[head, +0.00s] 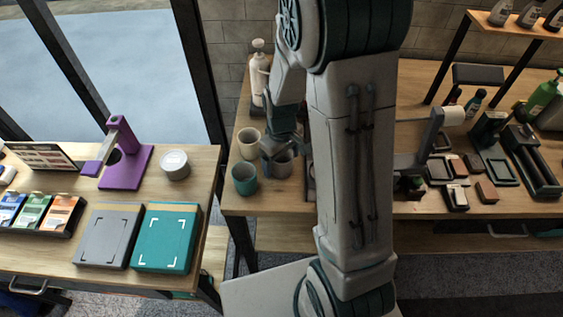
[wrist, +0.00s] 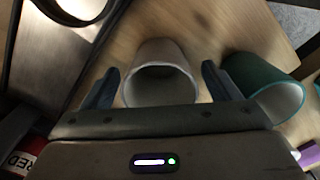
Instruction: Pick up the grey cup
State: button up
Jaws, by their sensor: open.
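The grey cup (head: 280,167) stands on the wooden table, partly hidden by my gripper in the head view. In the wrist view the grey cup (wrist: 160,85) lies between the two fingers, its open rim facing the camera. My gripper (head: 280,147) is open, with one finger on each side of the cup. Small gaps seem to show between fingers and cup, so I see no firm contact. In the wrist view my gripper (wrist: 160,76) points at the cup. A teal cup (head: 244,179) stands close by, just outside the right finger in the wrist view (wrist: 262,82).
A cream cup (head: 249,143) stands behind the teal one. A white pump bottle (head: 259,75) is at the back. A metal-coloured surface (wrist: 45,50) is left of the grey cup in the wrist view. The table edge is near the teal cup.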

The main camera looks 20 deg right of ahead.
jog(key=shift+f, duration=0.15)
jog(key=c, duration=1)
jog(key=shift+r, duration=0.2)
